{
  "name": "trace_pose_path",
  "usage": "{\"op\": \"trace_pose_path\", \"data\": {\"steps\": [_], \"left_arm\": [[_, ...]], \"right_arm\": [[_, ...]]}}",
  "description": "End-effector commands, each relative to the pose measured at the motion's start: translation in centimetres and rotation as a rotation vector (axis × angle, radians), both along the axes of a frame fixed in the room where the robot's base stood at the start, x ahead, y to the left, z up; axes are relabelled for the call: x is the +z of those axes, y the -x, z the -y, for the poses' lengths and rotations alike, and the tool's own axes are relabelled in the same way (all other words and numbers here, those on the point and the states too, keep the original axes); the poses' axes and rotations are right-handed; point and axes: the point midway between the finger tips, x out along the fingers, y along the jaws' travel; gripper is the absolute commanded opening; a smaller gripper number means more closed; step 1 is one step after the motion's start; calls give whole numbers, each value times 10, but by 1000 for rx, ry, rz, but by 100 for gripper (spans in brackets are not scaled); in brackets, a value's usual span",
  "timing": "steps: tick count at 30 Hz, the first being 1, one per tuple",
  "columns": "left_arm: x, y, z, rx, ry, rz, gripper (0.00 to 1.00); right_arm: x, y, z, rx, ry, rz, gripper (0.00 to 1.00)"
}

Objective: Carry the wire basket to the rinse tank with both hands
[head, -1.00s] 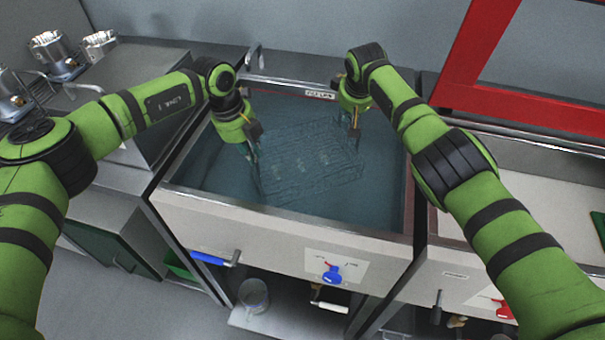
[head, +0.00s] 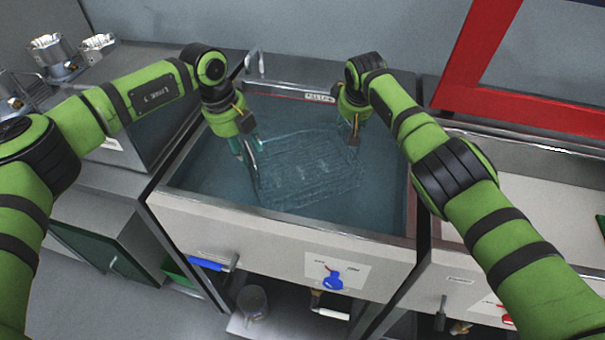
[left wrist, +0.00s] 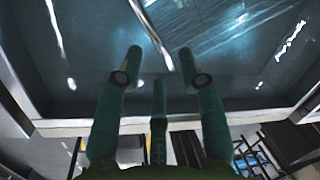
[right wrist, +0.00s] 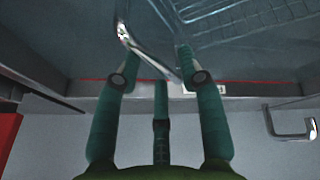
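The wire basket (head: 308,170) sits low in the water of a tank (head: 280,228), its outline blurred by the water. It also shows in the left wrist view (left wrist: 225,25) and the right wrist view (right wrist: 235,18). My left gripper (head: 250,155) is at the basket's left end, fingers spread; in the left wrist view (left wrist: 160,55) a thin bar lies between the fingertips, with clearance. My right gripper (head: 352,135) is at the basket's right end; in the right wrist view (right wrist: 157,62) its fingers are apart with a bright curved bar between them. The basket's contents cannot be made out.
A faucet (head: 253,62) stands at the tank's back left corner. A red frame (head: 455,90) rises behind a pale basin (head: 535,215) on the right. Metal housings (head: 52,52) stand on the left counter.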

Motion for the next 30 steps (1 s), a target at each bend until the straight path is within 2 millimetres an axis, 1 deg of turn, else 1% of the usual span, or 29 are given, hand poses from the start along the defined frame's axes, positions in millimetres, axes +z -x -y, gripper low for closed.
{"op": "trace_pose_path", "data": {"steps": [1, 6, 9, 12, 17, 23, 25, 30], "left_arm": [[14, 0, -3, 1, 0, 4, 39], [47, 3, -9, 2, 0, 3, 39], [61, 4, -12, 1, -2, 1, 39], [70, 5, -14, 1, -2, 1, 39], [75, 6, -14, 1, -2, 0, 39], [75, 6, -14, 1, -2, -1, 39], [75, 6, -14, 1, -2, -1, 39], [75, 6, -14, 1, -2, 0, 39]], "right_arm": [[0, 0, 0, 0, 0, 0, 39], [0, 0, 0, 0, 0, 0, 39], [0, 0, 0, 0, 0, 0, 39], [0, 0, 0, 0, 0, 0, 39], [2, 1, 0, 1, -1, 0, 39], [16, 7, -1, 3, -1, 2, 39], [23, 10, 0, 1, -1, 3, 39], [48, 22, -1, 2, -1, 5, 39]]}}
